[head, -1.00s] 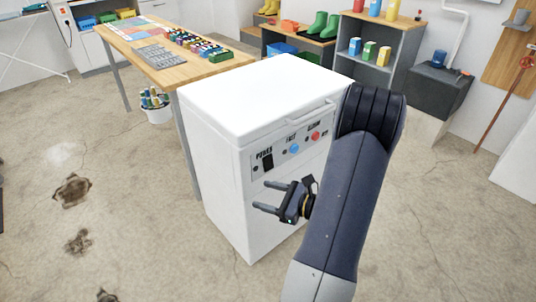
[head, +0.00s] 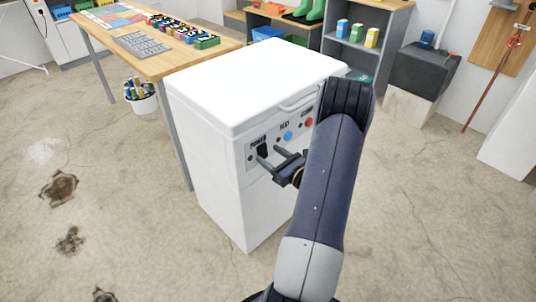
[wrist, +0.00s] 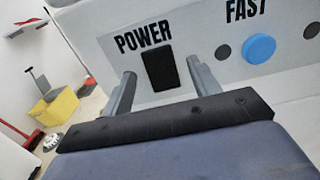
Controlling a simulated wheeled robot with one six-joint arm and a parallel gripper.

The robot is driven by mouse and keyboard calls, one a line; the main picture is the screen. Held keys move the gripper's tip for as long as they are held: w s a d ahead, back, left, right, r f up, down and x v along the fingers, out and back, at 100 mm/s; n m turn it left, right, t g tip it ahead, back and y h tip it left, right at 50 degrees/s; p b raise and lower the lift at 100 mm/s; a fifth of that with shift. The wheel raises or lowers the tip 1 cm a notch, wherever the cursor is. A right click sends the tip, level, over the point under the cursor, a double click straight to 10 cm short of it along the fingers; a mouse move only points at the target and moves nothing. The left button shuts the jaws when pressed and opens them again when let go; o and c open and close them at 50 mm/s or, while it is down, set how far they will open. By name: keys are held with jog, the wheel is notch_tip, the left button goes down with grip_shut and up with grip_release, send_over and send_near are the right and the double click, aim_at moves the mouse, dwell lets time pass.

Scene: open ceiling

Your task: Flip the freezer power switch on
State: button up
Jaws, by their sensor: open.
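The white chest freezer (head: 210,165) stands in the middle of the head view with its lid shut. Its front panel carries a black power switch (wrist: 160,70) under the word POWER in the wrist view. The switch also shows in the head view (head: 263,150), close to the fingertips. My gripper (head: 270,157) is open and empty, pointing at the panel. In the wrist view the two fingers (wrist: 162,80) stand left and right of the switch. I cannot tell whether the fingertips touch the panel or which way the switch is tipped.
A blue button (wrist: 259,48) marked FAST is right of the switch. A red button (head: 308,122) is further right, and a handle (head: 298,101) is above. A wooden table (head: 165,65) stands behind left. The floor at left is open.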

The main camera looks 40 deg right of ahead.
jog(key=shift+w+a, duration=0.1)
jog(key=shift+w, duration=0.8)
jog(key=c, duration=1)
jog(key=f+t+b, duration=0.1)
jog(key=b, duration=0.2)
jog(key=t+b, duration=0.1)
jog(key=b, duration=0.1)
jog(key=t+b, duration=0.1)
jog(key=b, duration=0.1)
jog(key=shift+f+y+b, duration=0.25)
jog(key=shift+y+b, duration=0.05)
jog(key=shift+s+r+t+b, duration=0.1)
jog(key=shift+t+b, duration=0.5)
jog(key=shift+r, duration=0.1)
